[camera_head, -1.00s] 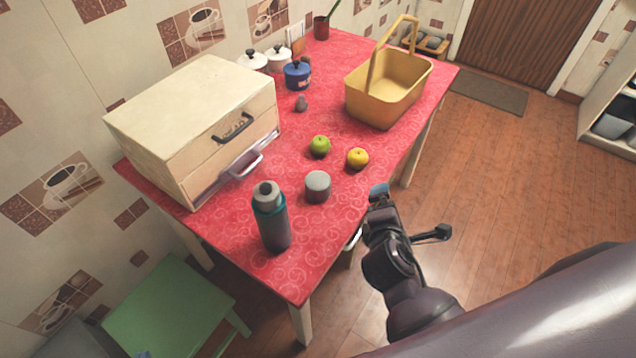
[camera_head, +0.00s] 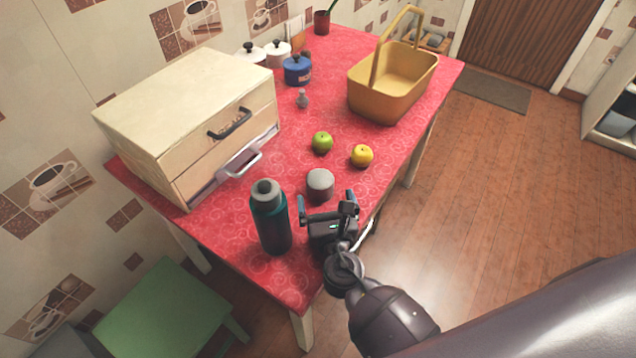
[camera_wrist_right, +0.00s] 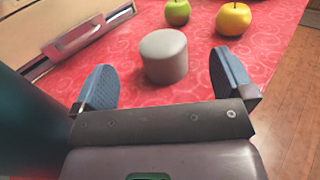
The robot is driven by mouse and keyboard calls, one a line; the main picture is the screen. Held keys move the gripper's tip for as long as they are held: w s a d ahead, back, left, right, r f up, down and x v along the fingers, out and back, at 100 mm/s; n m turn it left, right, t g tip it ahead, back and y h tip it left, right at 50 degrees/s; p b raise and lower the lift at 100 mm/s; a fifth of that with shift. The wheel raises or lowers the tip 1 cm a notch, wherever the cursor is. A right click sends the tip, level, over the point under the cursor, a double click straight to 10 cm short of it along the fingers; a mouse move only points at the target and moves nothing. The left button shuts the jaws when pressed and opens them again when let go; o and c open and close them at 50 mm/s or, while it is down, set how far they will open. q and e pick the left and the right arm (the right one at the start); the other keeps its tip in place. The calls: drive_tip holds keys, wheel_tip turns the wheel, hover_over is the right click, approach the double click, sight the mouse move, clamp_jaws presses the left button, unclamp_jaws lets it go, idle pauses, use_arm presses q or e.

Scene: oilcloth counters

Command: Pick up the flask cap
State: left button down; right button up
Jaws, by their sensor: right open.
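The flask cap (camera_head: 320,184) is a short grey cylinder standing upright on the red table. In the right wrist view the cap (camera_wrist_right: 164,56) is ahead of the gap between my fingers, not touching them. My right gripper (camera_head: 325,202) is open and empty, just in front of the cap on its near side; its two blue finger pads (camera_wrist_right: 160,85) show in the wrist view. The teal flask (camera_head: 270,216) stands upright to the left of my right gripper, with a grey top. My left gripper is not in view.
A green apple (camera_head: 322,142) and a yellow apple (camera_head: 362,155) lie behind the cap.

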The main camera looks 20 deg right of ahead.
sight(318, 168)
drive_tip(key=shift+w+d+f, duration=0.2)
drive_tip(key=shift+w, duration=1.05)
drive_tip(key=shift+w+d+f, duration=0.15)
drive_tip(key=shift+w+d, duration=0.05)
drive_tip(key=shift+w, duration=1.05)
drive_tip(key=shift+w+d+f, duration=0.2)
drive_tip(key=shift+w, duration=1.05)
drive_tip(key=c, duration=1)
